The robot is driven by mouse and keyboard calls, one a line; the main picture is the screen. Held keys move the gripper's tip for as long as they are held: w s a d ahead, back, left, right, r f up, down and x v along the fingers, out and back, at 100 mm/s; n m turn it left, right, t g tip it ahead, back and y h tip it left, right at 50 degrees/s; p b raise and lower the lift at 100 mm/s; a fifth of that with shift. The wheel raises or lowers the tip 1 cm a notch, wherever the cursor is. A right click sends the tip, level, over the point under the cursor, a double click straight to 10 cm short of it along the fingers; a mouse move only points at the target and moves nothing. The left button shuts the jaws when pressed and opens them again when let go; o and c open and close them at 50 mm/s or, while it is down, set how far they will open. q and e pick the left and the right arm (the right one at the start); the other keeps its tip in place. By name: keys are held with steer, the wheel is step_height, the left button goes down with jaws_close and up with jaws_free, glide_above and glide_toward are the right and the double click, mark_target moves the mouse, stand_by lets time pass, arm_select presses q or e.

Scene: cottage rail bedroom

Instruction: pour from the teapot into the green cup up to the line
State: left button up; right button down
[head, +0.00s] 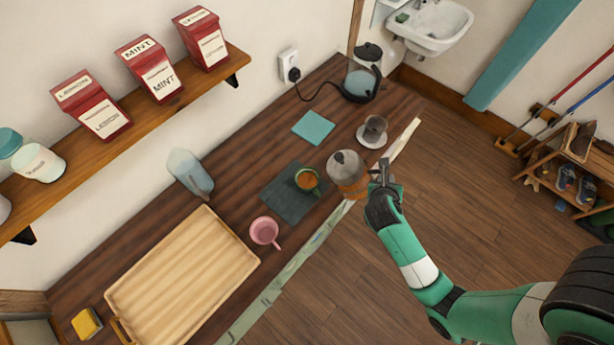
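The teapot (347,178) is grey on top with an orange-brown band and stands near the front edge of the counter. The green cup (312,190) stands just left of it on a dark mat (280,197), with orange-brown liquid inside. The liquid's height against a line is too small to read. My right gripper (384,170) is at the teapot's right side, by its handle. The fingers look narrow, and I cannot tell whether they close on the handle. No stream shows between teapot and cup. My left gripper is not in view.
A pink cup (264,232) and a wooden tray (245,258) lie to the left. A grey cup on a saucer (363,138), a teal cloth (313,127) and a kettle (360,84) stand behind.

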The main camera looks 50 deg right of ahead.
steer(key=shift+w+a+r, duration=0.1)
steer(key=shift+w+r, duration=0.15)
steer(key=shift+r, duration=0.15)
stand_by(0.8)
steer(key=shift+r+p, duration=0.25)
steer(key=shift+p, duration=0.15)
stand_by(0.4)
